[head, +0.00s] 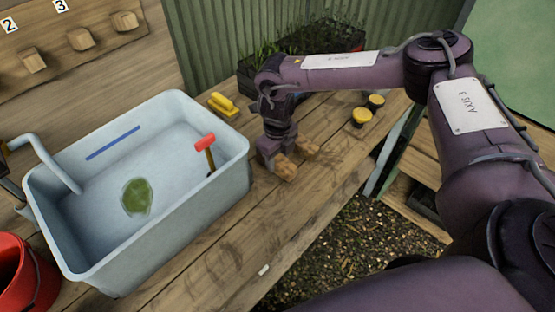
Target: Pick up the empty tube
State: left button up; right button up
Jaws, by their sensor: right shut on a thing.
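My right gripper (294,158) points down over the wooden bench, just right of the grey tub. Its tan fingertips are close together near the bench top. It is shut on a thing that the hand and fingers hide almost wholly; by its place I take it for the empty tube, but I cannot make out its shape. I cannot tell whether it touches the bench. My left gripper is not in view.
The grey tub (190,222) holds water, a green patch (137,197), a blue strip (113,142) and a red-topped tool (205,143). A yellow brush (224,104), two yellow-topped pots (362,117) and dark planters (345,40) stand behind. A red bucket (38,275) is left. The front bench is mostly clear.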

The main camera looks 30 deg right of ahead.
aim_at(277, 158)
notch_tip(277, 158, up, 8)
jog(key=shift+w+f+b, duration=0.1)
jog(key=shift+b, duration=0.45)
notch_tip(277, 158, up, 12)
jog(key=p, duration=0.2)
jog(key=shift+f, duration=0.15)
dwell(0.5)
